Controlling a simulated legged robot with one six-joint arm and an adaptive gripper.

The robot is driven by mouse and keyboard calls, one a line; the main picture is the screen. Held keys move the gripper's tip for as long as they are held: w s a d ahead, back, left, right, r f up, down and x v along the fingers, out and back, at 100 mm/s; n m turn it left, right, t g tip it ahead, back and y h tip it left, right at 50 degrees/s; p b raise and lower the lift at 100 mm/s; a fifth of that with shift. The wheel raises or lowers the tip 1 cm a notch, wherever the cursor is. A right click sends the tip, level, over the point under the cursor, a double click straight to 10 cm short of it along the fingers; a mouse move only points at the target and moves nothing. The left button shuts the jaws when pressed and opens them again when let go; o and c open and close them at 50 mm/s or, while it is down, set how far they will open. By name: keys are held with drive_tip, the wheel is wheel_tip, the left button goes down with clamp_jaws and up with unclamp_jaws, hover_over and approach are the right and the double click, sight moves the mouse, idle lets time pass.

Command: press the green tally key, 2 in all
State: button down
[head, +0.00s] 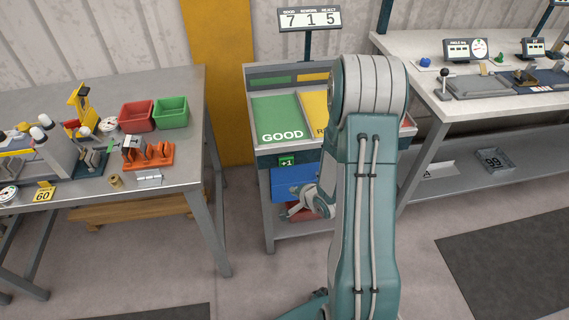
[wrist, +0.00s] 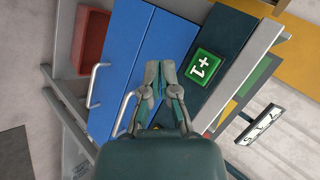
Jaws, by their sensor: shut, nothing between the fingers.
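The green tally key (head: 287,161), marked +1, is on the front edge of the sorting stand, below the green GOOD panel (head: 281,120). In the wrist view the key (wrist: 206,66) lies to the right of my fingertips, on a dark strip, and is apart from them. My gripper (wrist: 159,72) is shut and empty, its fingers in front of the blue drawer fronts. The tally display (head: 310,19) above the stand reads 7 1 5 under GOOD, REWORK and REJECT. My arm hides the stand's right part in the head view.
Blue drawers (wrist: 147,45) with light handles lie below the key, and a red bin (wrist: 92,35) is further down. A cluttered workbench (head: 183,92) stands left, another bench (head: 437,47) right. Floor shows between the left bench and the stand.

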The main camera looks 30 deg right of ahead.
sight(285, 166)
drive_tip(key=w+d, duration=0.2)
drive_tip(key=w, duration=0.6)
drive_tip(key=shift+w+d, duration=0.2)
drive_tip(key=shift+w, duration=0.1)
idle(1.2)
drive_tip(key=shift+w+d+r, duration=0.1)
drive_tip(key=shift+w, duration=0.15)
drive_tip(key=shift+w+d, duration=0.15)
drive_tip(key=shift+w, duration=0.3)
idle(0.8)
drive_tip(key=shift+s, duration=0.1)
drive_tip(key=shift+s+a, duration=0.25)
drive_tip(key=shift+s, duration=0.5)
drive_tip(key=shift+s, duration=0.1)
drive_tip(key=shift+s+a, duration=0.25)
drive_tip(key=shift+s, duration=0.55)
drive_tip(key=shift+s+a, duration=0.2)
drive_tip(key=shift+s, duration=0.55)
drive_tip(key=shift+s+a, duration=0.25)
drive_tip(key=shift+s, duration=0.55)
